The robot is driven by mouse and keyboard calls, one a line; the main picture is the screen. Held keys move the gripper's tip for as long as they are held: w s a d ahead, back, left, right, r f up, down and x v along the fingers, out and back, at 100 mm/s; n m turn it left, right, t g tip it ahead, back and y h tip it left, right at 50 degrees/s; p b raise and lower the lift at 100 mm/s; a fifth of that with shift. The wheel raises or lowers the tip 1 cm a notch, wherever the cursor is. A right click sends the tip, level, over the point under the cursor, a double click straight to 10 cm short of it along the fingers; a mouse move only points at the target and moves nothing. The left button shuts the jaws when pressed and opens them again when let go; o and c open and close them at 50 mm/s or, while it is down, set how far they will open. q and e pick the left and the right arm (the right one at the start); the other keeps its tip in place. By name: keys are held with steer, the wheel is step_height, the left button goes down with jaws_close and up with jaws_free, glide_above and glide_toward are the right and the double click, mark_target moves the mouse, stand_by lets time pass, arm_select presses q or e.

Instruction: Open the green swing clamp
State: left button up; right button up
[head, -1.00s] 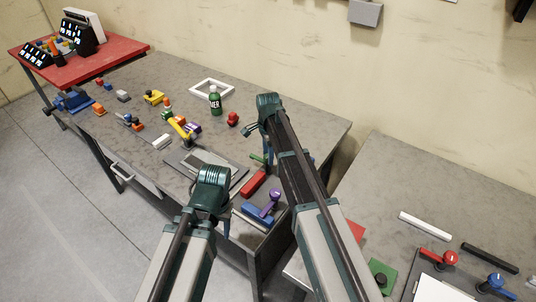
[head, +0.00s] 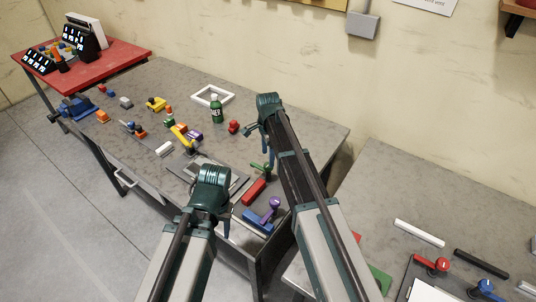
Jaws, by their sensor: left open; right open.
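A small green part with a raised handle (head: 262,168), probably the green swing clamp, stands near the right end of the grey workbench, just left of my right forearm. It is partly hidden, and I cannot tell whether its arm is swung open or shut. My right gripper (head: 259,137) is open and empty, above the bench and up the picture from the green part. My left gripper (head: 221,216) is open and empty over the bench's front edge, down and left of the green part; its fingers are mostly hidden by its wrist.
A red block (head: 254,190) and a blue-based purple clamp (head: 264,216) lie close by. A second table (head: 400,190) stands right, with red (head: 436,264) and blue (head: 485,287) levers.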

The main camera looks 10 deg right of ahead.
arm_select(q)
step_height(320, 180, up, 9)
steer(key=p, duration=0.8)
arm_select(e)
step_height(320, 180, up, 9)
arm_select(q)
step_height(320, 180, down, 13)
steer(key=b, duration=1.3)
arm_select(e)
steer(key=s+a+f+n, duration=0.2)
steer(key=s+f+n, duration=0.2)
steer(key=s, duration=0.5)
steer(key=s+a+f+n, duration=0.3)
steer(key=s+f+n, duration=0.1)
steer(key=s+n, duration=0.5)
steer(key=s+a+f+n+h, duration=0.1)
steer(key=s+f+n, duration=0.3)
steer(key=s, duration=0.5)
steer(key=a+n, duration=0.1)
steer(key=n, duration=0.1)
steer(key=shift+s+a+f+n, duration=0.3)
steer(key=shift+s+f+n, duration=0.05)
steer(key=shift+f+n, duration=0.05)
